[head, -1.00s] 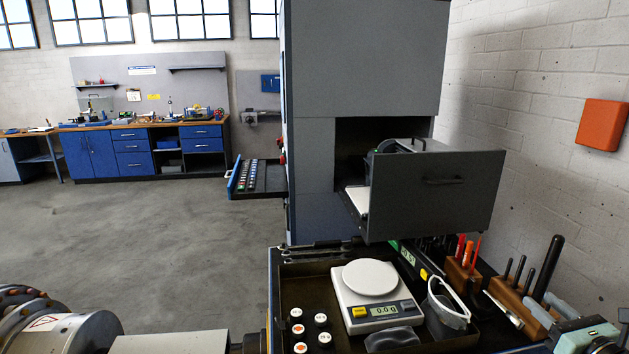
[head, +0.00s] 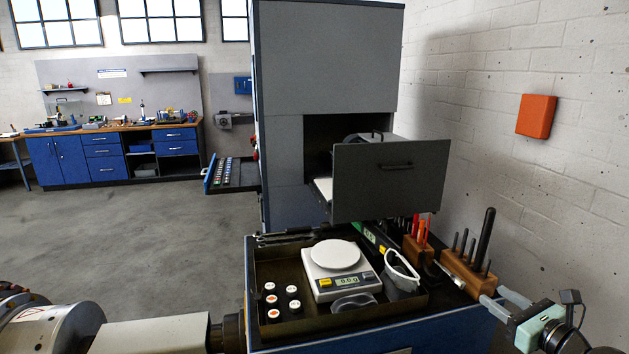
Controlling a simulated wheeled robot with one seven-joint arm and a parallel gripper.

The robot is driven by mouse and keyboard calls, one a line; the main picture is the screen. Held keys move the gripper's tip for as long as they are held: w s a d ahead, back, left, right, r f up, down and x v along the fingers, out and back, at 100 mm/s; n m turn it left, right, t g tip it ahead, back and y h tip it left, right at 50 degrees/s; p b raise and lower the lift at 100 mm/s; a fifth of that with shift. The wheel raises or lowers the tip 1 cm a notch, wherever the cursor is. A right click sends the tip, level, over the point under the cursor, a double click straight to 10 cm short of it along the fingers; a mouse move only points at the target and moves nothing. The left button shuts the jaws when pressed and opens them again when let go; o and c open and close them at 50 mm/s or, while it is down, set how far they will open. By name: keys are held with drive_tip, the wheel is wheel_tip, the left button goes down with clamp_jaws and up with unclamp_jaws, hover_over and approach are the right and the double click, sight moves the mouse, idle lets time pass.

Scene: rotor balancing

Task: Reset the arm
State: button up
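My arm shows in the head view as a pale link (head: 150,335) at the lower left, with its middle part out of the picture. My gripper (head: 492,297) is at the lower right, beside the right end of the cart top. Its two grey fingers point up and left towards the wooden tool block and appear apart, with nothing seen between them. I cannot tell how far the fingertips are from the block. A teal body (head: 541,331) sits behind the fingers.
A tray (head: 410,302) holds a scale (head: 341,280), several capped vials (head: 270,300) and safety glasses (head: 401,270). A wooden tool block (head: 466,275) stands right of it. Behind, a grey cabinet (head: 325,60) has an open front drawer (head: 388,182) and a side drawer (head: 208,175).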

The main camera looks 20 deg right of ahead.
drive_tip(key=a+f+n+g+y+b, duration=0.15)
drive_tip(key=a+f+n+g, duration=0.25)
drive_tip(key=a+n+g, duration=0.45)
drive_tip(key=a+f+n+g+y+b, duration=0.15)
drive_tip(key=a+f+n+g, duration=0.3)
drive_tip(key=a+n, duration=0.75)
drive_tip(key=s+a+r+n+g+h+b, duration=0.2)
drive_tip(key=s+a+r+n, duration=1.1)
drive_tip(key=n, duration=0.8)
drive_tip(key=s+a+g+h, duration=0.1)
drive_tip(key=s+a, duration=0.1)
drive_tip(key=a, duration=0.2)
drive_tip(key=shift+a+r+g+b, duration=0.35)
drive_tip(key=shift+r+g+b, duration=0.05)
